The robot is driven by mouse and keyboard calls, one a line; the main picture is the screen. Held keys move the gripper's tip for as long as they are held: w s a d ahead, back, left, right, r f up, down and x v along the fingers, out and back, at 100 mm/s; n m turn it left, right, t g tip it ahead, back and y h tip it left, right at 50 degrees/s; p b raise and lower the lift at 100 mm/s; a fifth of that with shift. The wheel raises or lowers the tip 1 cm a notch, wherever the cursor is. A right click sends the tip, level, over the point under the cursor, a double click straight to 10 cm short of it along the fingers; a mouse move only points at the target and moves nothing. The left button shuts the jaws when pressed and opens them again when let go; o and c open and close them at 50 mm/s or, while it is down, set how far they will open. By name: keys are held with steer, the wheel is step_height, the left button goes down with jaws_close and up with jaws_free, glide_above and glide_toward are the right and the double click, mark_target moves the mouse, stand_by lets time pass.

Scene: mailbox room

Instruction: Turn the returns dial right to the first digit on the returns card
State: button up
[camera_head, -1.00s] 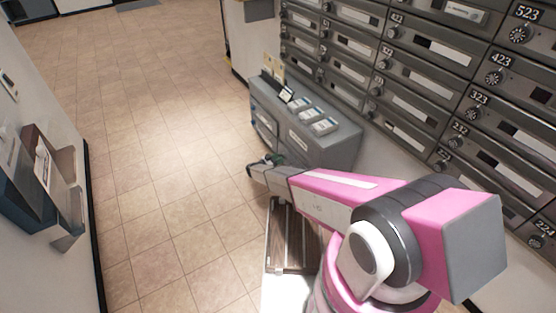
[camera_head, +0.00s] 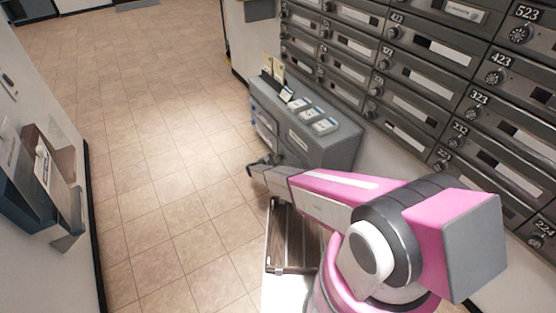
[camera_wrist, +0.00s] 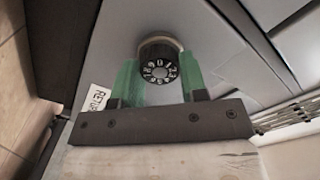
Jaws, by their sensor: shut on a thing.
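The returns dial (camera_wrist: 159,72), a round black knob with white digits, shows in the wrist view on a grey face. My gripper (camera_wrist: 159,78) has its green fingers on both sides of it and is shut on it. A 0 seems to be near the dial's top, but I cannot tell the exact setting. In the head view my gripper (camera_head: 262,163) is at the grey cabinet (camera_head: 330,148), and the dial is hidden there. I cannot tell which card is the returns card.
Small cards (camera_head: 287,95) and paper stacks (camera_head: 313,115) stand on the cabinet top. A wall of numbered mailboxes (camera_head: 425,95) rises behind and to the right. The tiled floor (camera_head: 170,130) to the left is open, with a wall-mounted holder (camera_head: 50,190) at the far left.

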steer(key=shift+m, duration=8.2)
steer(key=o, duration=0.9)
steer(key=v, duration=1)
steer(key=shift+s+a, duration=0.3)
